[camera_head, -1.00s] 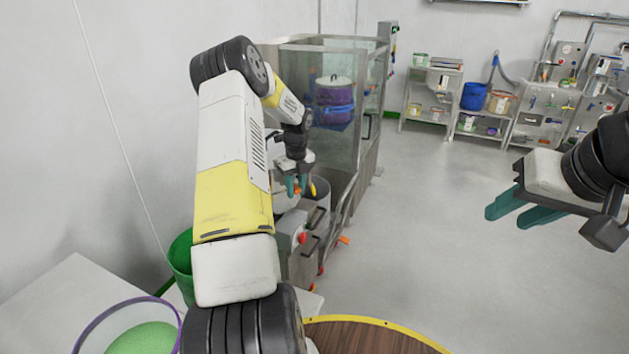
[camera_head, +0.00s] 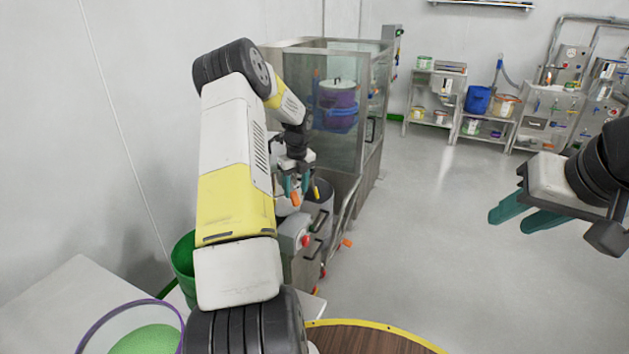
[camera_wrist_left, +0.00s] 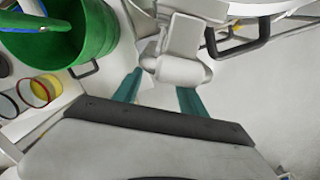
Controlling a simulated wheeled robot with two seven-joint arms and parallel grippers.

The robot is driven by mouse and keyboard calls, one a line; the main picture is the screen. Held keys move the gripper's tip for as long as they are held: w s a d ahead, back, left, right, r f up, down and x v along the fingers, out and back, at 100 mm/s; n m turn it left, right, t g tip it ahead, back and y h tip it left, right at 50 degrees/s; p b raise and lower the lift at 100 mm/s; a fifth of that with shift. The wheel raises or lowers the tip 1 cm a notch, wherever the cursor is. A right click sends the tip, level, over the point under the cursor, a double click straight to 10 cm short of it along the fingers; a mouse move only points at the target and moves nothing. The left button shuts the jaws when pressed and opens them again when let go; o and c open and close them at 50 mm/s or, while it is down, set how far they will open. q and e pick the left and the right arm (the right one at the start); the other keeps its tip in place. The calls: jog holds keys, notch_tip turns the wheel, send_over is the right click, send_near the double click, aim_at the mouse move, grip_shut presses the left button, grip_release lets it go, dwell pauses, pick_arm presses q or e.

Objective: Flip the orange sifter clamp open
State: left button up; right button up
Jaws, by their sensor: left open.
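My left gripper (camera_head: 295,187) is open in the head view, its teal fingers pointing down over the grey machine beside the glass-walled cabinet. A small orange piece (camera_head: 294,199), which looks like the sifter clamp, shows just below and between the fingertips. I cannot tell whether the fingers touch it. In the left wrist view the open fingers (camera_wrist_left: 158,92) stand either side of a pale rounded machine part (camera_wrist_left: 180,71). No orange shows there. My right gripper (camera_head: 527,213) is open and empty over bare floor at the right.
A green bucket (camera_head: 184,262) stands left of the machine and also shows in the left wrist view (camera_wrist_left: 85,40). The glass-walled cabinet (camera_head: 335,140) stands behind. A wooden round top with yellow rim (camera_head: 375,325) is in front. The floor to the right is clear.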

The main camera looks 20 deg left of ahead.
pick_arm(q)
notch_tip(320, 180, up, 8)
jog(key=shift+s+d, duration=0.25)
jog(key=shift+f, duration=0.1)
